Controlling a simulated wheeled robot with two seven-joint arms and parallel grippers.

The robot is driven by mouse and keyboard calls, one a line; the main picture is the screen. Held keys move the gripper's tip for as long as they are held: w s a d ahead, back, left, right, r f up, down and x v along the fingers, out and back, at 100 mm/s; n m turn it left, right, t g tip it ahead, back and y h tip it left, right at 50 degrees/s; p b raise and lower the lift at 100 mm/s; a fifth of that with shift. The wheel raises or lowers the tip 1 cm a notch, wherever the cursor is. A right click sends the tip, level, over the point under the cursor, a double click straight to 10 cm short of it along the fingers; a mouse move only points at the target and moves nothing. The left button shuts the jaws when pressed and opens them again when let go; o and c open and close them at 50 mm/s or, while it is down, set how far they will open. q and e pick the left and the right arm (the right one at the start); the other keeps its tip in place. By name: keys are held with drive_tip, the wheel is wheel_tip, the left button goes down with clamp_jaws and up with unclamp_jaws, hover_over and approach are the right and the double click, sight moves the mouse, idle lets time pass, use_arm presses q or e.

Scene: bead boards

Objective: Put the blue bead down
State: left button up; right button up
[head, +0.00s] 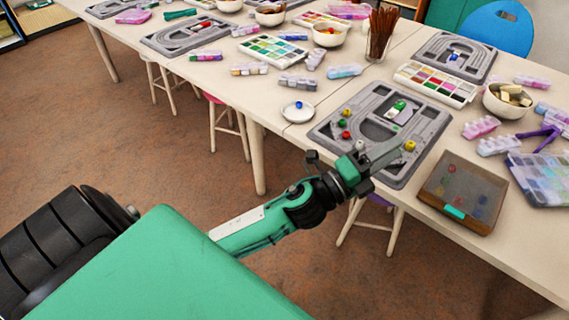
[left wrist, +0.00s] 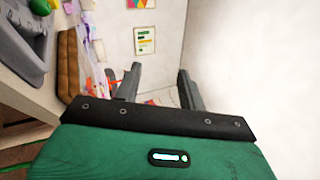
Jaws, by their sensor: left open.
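A small blue bead (head: 298,104) sits on a small white dish (head: 291,117) near the table's front edge, left of the grey bead board (head: 322,134). My left gripper (head: 396,150) is over the front part of the board, away from the blue bead. In the left wrist view its two fingers (left wrist: 158,80) are apart with nothing between them. My right gripper is not in view.
A brown box with a clear lid (head: 462,192) stands right of the board. Behind are a paint-like colour tray (head: 436,85), a glass of brown sticks (head: 381,32), bowls and another bead board (head: 453,57).

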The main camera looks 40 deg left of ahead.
use_arm(q)
drive_tip(key=s+a+f+n+g+y, duration=0.3)
drive_tip(key=s+a+f+n+y, duration=0.15)
drive_tip(key=f+n, duration=0.45)
drive_tip(key=s+a+f+n+g+y, duration=0.35)
drive_tip(key=f+n+y, duration=0.25)
drive_tip(key=f+n, duration=0.3)
drive_tip(key=s+f+n+g, duration=0.2)
drive_tip(key=s+f+g, duration=0.1)
drive_tip(key=s, duration=0.4)
drive_tip(key=s+f+n+g+h, duration=0.1)
drive_tip(key=s+f+n+g, duration=0.2)
drive_tip(key=s, duration=0.5)
wheel_tip(320, 180, down, 3)
drive_tip(key=shift+d+r+n+g, duration=0.15)
drive_tip(key=shift+n+g, duration=0.15)
drive_tip(key=shift+g, duration=0.35)
drive_tip(key=shift+h, duration=0.25)
